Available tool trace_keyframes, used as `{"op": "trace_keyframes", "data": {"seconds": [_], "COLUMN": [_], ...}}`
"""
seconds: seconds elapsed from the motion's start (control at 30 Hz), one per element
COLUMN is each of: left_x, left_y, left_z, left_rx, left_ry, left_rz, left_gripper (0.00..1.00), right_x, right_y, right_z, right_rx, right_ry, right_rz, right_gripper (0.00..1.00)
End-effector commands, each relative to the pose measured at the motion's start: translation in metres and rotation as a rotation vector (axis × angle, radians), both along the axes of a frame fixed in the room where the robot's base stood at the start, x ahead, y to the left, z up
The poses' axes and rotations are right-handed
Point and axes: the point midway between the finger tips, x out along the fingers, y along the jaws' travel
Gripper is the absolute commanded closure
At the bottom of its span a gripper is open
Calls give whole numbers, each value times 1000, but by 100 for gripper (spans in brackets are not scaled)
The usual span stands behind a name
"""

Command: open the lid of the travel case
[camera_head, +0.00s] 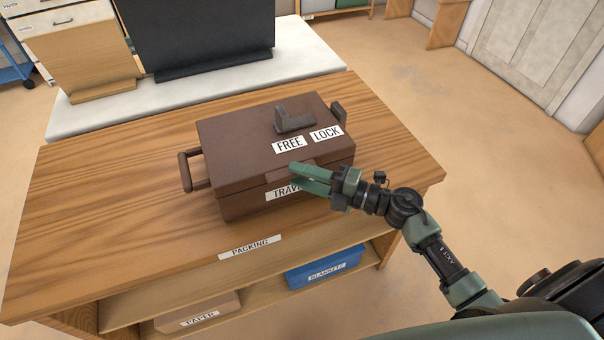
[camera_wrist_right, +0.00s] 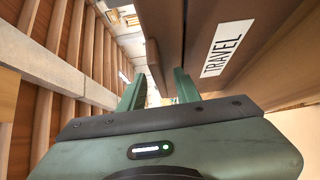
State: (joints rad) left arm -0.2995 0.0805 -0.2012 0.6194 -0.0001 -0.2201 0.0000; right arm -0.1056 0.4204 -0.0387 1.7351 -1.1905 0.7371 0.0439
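The brown travel case (camera_head: 240,160) stands shut on the wooden table, with a TRAVEL label on its front. Its lid (camera_head: 240,125) lies flat and carries a grey L-shaped latch (camera_head: 295,122) behind FREE and LOCK labels; I cannot tell which label it points to. A lip (camera_head: 290,172) juts from the lid's front edge. My right gripper (camera_head: 306,178) is open at this lip. In the right wrist view its fingers (camera_wrist_right: 158,92) stand apart, with the lip's brown edge (camera_wrist_right: 154,62) appearing between them; contact is unclear. My left gripper is out of view.
The table (camera_head: 100,210) has free room left of the case and a PACKING label in front. Below are a blue BLANKETS box (camera_head: 325,268) and a PAPER box (camera_head: 198,316). A dark upright panel (camera_head: 200,35) stands behind on a white surface.

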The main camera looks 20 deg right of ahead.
Motion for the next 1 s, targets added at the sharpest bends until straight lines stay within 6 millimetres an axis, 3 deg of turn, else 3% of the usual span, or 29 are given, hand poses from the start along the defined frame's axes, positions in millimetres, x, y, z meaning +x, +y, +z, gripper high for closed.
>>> {"op": "trace_keyframes", "data": {"seconds": [0.07, 0.17, 0.2, 1.0], "left_x": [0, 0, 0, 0], "left_y": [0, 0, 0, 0], "left_z": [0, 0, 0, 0], "left_rx": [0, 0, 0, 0], "left_ry": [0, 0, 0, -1], "left_rz": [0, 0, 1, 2], "left_gripper": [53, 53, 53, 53], "right_x": [0, 0, 0, 0], "right_y": [0, 0, 0, 0], "right_z": [0, 0, 0, 0], "right_rx": [0, 0, 1, 0], "right_ry": [0, 0, -1, 0], "right_rz": [0, 0, 0, 0], "right_gripper": [67, 95, 100, 100]}}
